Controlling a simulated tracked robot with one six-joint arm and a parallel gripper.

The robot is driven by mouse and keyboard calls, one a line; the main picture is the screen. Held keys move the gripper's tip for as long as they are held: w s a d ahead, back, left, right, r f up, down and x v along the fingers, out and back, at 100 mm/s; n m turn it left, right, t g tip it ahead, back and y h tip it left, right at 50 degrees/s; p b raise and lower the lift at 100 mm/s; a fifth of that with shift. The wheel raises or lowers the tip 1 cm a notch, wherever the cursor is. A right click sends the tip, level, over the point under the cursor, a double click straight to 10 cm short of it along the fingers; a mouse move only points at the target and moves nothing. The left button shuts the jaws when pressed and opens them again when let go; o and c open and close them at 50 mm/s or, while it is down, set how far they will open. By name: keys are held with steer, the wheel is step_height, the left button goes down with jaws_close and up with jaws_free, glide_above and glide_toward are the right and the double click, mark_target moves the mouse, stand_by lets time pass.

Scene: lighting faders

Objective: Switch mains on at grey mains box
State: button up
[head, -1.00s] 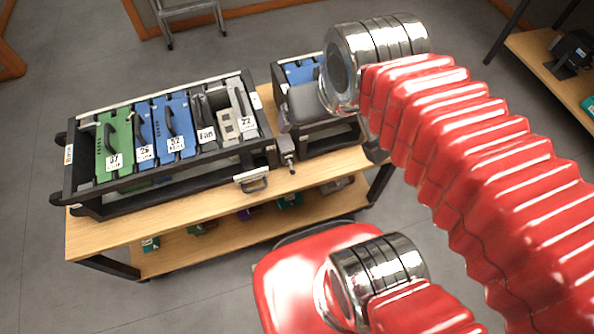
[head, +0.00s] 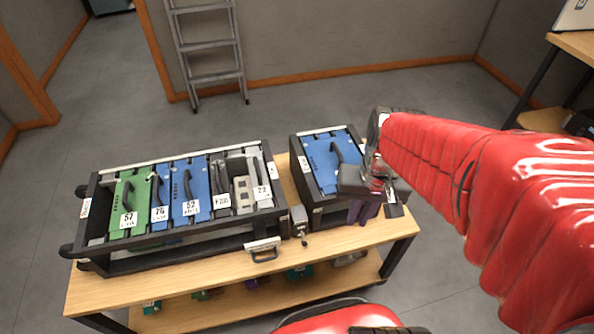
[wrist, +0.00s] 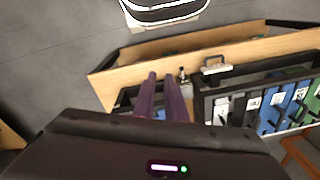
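The grey mains box (head: 298,215) is small and stands on the wooden bench between the two black racks. A small dark lever or knob shows at its front; its position is too small to tell. In the wrist view the box (wrist: 184,82) shows just right of my fingertips. My gripper (head: 366,212) has purple fingers and hangs in front of the smaller rack, right of the box and apart from it. In the wrist view my gripper (wrist: 161,76) shows a narrow gap between its two fingers, with nothing held.
The larger rack (head: 180,251) with green, blue and grey modules stands left of the box. The smaller rack (head: 318,205) with a blue module stands to its right. A handled metal piece (head: 263,249) sits at the larger rack's front. The bench front (head: 200,280) has bare wood.

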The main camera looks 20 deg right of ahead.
steer(key=f+m+g+y, duration=0.1)
steer(key=f, duration=0.2)
steer(key=s+d+f+m+y, duration=0.1)
steer(key=f, duration=0.2)
steer(key=d+f+m+g+y, duration=0.1)
steer(key=f, duration=0.3)
steer(key=shift+s+d+g+y, duration=0.1)
steer(key=shift+s+g+y, duration=0.05)
steer(key=shift+g+y, duration=0.15)
jaws_close()
steer(key=m+t+y, duration=0.6)
steer(key=t+y, duration=0.2)
steer(key=t, duration=0.2)
glide_toward(315, 245)
step_height(315, 245, up, 2)
steer(key=shift+r, duration=0.15)
steer(key=shift+d+r+n, duration=0.1)
steer(key=shift+r+n, duration=0.05)
steer(key=shift+n, duration=0.55)
steer(key=shift+x, duration=5.15)
